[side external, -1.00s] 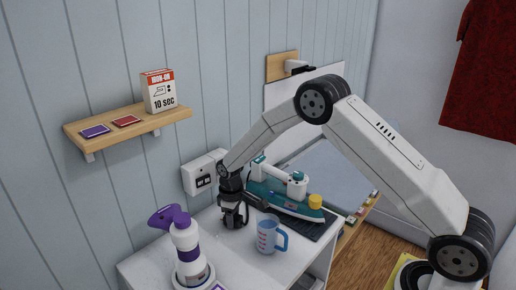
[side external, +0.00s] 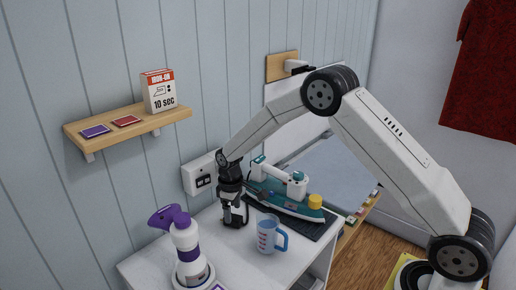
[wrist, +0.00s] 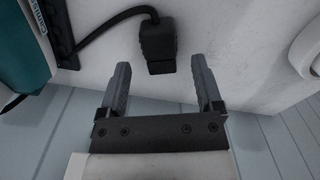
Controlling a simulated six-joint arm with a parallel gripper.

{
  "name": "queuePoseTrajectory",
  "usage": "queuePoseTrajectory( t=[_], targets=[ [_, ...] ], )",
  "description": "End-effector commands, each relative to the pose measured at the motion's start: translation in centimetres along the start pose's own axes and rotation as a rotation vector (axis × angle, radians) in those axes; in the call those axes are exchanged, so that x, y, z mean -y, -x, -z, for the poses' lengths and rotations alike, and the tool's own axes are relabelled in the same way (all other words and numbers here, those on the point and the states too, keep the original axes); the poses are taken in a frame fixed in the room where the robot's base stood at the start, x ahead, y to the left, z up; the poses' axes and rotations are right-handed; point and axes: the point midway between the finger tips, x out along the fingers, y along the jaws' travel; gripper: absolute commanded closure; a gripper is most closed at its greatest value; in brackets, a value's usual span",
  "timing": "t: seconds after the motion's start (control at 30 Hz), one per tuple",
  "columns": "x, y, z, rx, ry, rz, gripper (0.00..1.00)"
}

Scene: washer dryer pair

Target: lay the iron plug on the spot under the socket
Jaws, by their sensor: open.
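The iron plug (wrist: 158,45) is a black block lying on the white top, with its black cord running left toward the teal iron, whose edge (wrist: 22,40) shows in the wrist view. My gripper (wrist: 161,63) is open and empty; the plug is just ahead of the fingertips, roughly centred between them. In the side view my gripper (side external: 235,215) hangs low over the white top and I cannot make out the plug there. The socket (side external: 203,180) is a white wall box left of my gripper. I cannot make out the spot under it.
The iron (side external: 290,205) rests on a dark mat right of my gripper. A blue measuring cup (side external: 267,235) stands close in front, and a white-purple bottle (side external: 187,250) at front left. A wooden shelf (side external: 130,125) with a box is on the wall above.

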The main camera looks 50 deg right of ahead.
Motion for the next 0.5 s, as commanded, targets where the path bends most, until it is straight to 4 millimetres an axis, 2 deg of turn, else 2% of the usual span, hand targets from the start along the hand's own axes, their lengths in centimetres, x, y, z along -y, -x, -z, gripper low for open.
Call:
queuePoseTrajectory(
  t=[0.3,0.5],
  targets=[
    [0.0,5.4,0.1,-0.003,0.000,-0.001,0.16],
    [0.0,7.8,0.1,-0.002,0.000,-0.001,0.16]
  ],
)
